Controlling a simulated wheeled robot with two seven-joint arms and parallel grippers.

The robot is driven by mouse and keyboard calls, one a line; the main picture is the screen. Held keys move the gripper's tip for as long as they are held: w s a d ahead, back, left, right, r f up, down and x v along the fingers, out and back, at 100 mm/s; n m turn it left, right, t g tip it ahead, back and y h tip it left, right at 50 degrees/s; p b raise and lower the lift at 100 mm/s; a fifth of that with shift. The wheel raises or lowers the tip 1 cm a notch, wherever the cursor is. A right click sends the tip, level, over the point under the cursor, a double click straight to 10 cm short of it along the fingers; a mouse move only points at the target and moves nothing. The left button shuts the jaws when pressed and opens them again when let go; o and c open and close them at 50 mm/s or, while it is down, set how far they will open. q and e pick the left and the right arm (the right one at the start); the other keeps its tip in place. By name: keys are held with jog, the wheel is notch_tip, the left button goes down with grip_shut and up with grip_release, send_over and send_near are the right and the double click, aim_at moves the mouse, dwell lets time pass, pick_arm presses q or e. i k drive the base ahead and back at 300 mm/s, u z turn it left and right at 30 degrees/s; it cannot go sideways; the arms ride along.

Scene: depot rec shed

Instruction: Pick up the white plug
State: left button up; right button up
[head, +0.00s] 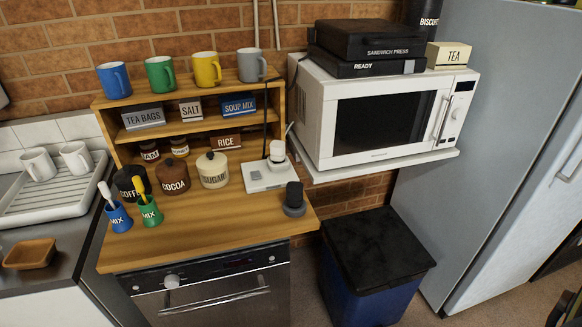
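What looks like the white plug (277,151) stands upright on the back right of a flat pale socket box (259,184) on the wooden counter. I cannot tell whether it is pushed in or only rests there. A dark cord (265,115) hangs down from the shelf top just behind and left of it. A black upright piece with a round base (294,199) stands in front and to the right, near the counter's right edge. Neither of my grippers shows in the head view.
Canisters marked cocoa (173,179) and sugar (212,170) stand left of the socket box. A white microwave (390,115) sits on a shelf to the right. The wooden counter (210,230) is bare in front. A black-lidded blue bin (372,250) stands below right.

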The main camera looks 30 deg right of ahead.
aim_at(278, 148)
jog(key=z, duration=1)
jog(key=i, duration=0.55)
jog(key=u, duration=1.05)
